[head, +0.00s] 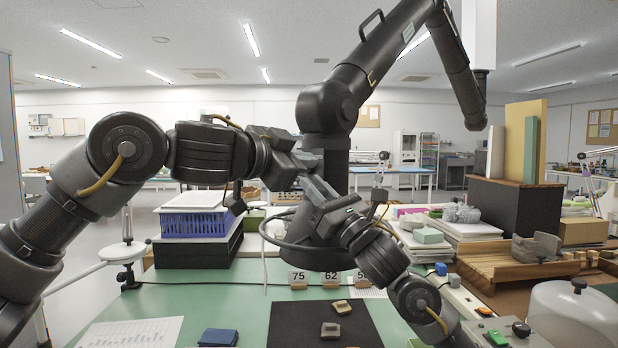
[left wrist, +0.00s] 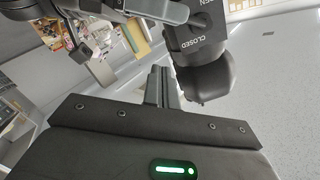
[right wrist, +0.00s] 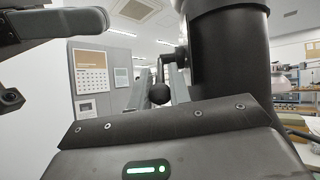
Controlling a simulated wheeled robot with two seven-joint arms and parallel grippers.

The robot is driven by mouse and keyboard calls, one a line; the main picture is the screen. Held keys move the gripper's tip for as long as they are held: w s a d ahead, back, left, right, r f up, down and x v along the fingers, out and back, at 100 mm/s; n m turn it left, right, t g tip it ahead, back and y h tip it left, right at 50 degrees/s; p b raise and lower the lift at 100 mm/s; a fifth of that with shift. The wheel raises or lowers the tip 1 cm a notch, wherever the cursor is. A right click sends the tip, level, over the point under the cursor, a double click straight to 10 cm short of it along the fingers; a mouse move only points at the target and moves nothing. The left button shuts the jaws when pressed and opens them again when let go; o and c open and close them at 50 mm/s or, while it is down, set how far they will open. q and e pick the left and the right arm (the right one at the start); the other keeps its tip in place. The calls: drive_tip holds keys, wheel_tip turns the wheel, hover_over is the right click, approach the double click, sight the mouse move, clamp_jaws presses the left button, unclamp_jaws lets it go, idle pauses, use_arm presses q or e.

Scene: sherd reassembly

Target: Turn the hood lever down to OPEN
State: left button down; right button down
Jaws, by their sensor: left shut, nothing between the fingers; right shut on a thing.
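The black hood (head: 326,110) hangs at the end of an extraction arm in mid-head view. Its lower rim (head: 275,240) shows behind my arms. In the right wrist view the dark hood body (right wrist: 232,55) carries the lever, whose round knob (right wrist: 160,94) sits between the fingers of my right gripper (right wrist: 160,88). The left wrist view shows the CLOSED label (left wrist: 193,47) and part of OPEN on the hood collar. My left gripper (left wrist: 162,85) is shut and empty beside the hood. In the head view, my grippers hide the lever.
A green bench below holds a black mat (head: 300,335) with sherds, numbered tags (head: 330,280) and a blue block (head: 218,338). A blue crate (head: 195,222) stands at left. A wooden rack (head: 520,264) and a clear dome (head: 575,315) stand at right.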

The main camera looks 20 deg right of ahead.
sight(309, 177)
use_arm(q)
drive_tip(key=w+f, duration=0.1)
drive_tip(key=w+d+f, duration=0.2)
drive_tip(key=w, duration=0.1)
drive_tip(key=shift+w+d+f, duration=0.1)
drive_tip(key=shift+d+f, duration=0.15)
drive_tip(key=shift+f, duration=0.1)
drive_tip(key=shift+w+a+f, duration=0.1)
drive_tip(key=shift+w+f, duration=0.2)
drive_tip(key=shift+f, duration=0.2)
use_arm(e)
drive_tip(key=shift+s+r, duration=0.1)
drive_tip(key=shift+s, duration=0.05)
